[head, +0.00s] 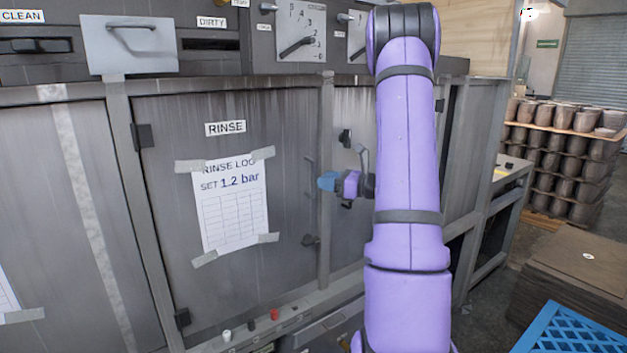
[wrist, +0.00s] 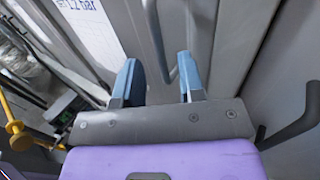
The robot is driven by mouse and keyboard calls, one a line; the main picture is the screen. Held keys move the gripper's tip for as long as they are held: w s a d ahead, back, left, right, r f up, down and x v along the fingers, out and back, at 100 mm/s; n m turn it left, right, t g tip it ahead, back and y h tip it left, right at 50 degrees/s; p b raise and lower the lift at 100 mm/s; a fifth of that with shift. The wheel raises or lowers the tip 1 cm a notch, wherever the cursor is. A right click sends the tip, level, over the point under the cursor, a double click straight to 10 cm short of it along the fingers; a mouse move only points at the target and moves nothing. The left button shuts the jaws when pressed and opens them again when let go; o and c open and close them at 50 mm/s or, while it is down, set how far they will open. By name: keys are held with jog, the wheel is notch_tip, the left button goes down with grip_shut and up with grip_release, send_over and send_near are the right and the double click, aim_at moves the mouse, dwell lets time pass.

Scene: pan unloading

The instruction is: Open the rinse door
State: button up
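The rinse door (head: 225,110) is shut, under a RINSE label, with a log sheet (head: 232,205) taped on it. My gripper (head: 327,182) is just right of that handle, in front of the frame post. In the wrist view my gripper (wrist: 158,80) has its two blue fingers apart. A dark upright bar (wrist: 154,35) and a lighter grey bar (wrist: 186,40) show beyond the gap. I cannot tell whether a finger touches either bar.
Above are a grey plate with a handle (head: 130,45) and pressure dials (head: 300,32). Small knobs (head: 274,314) line the ledge below the door. Stacked pots (head: 565,150), a brown stack (head: 575,265) and a blue crate (head: 575,330) stand at right. My arm hides part of the panel.

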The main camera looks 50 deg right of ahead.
aim_at(313, 178)
jog(key=shift+x, duration=2.3)
grip_shut()
